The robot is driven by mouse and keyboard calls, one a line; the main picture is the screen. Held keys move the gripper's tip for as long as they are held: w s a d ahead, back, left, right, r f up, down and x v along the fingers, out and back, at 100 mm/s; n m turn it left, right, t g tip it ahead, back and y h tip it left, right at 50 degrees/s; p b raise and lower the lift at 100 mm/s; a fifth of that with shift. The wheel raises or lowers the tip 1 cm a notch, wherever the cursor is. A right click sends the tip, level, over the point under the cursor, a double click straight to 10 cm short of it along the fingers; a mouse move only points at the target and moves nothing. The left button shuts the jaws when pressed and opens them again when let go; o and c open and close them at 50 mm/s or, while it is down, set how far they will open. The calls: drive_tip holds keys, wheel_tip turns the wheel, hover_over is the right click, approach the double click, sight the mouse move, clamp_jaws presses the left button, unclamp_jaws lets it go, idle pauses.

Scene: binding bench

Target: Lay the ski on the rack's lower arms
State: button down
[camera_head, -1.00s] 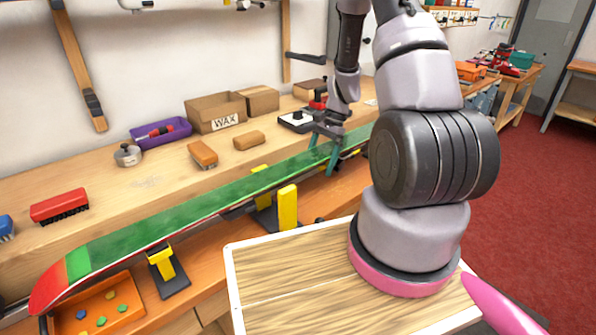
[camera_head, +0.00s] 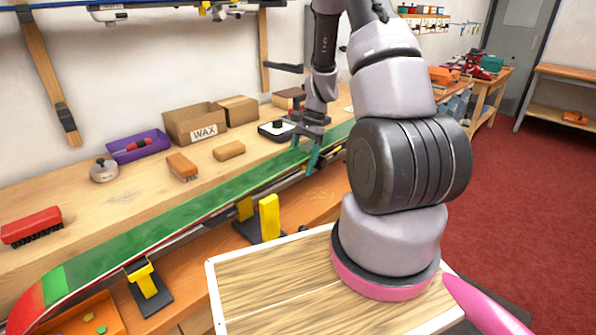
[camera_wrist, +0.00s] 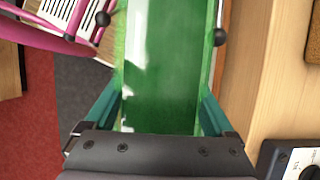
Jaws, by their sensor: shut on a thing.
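The ski (camera_head: 150,233) is long and green with a red tip at the lower left. It stretches along the bench's front edge, over the yellow-jawed vises. I cannot tell whether it touches them. My gripper (camera_head: 308,152) is shut across the ski's width, right of its visible middle. The wrist view shows the ski (camera_wrist: 160,75) between my two teal fingers (camera_wrist: 160,115). The far end of the ski is hidden behind my arm. On the wall, the rack has a dark lower arm (camera_head: 283,67) at right and another (camera_head: 65,117) on the left wooden post.
The vises (camera_head: 147,287) (camera_head: 268,218) stand at the bench front. On the bench are a red brush (camera_head: 32,226), a purple tray (camera_head: 138,147), a WAX box (camera_head: 195,124) and tan blocks (camera_head: 182,166). Other skis (camera_head: 190,5) lie above. Red floor (camera_head: 520,210) is open at right.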

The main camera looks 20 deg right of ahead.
drive_tip(key=shift+r, duration=5)
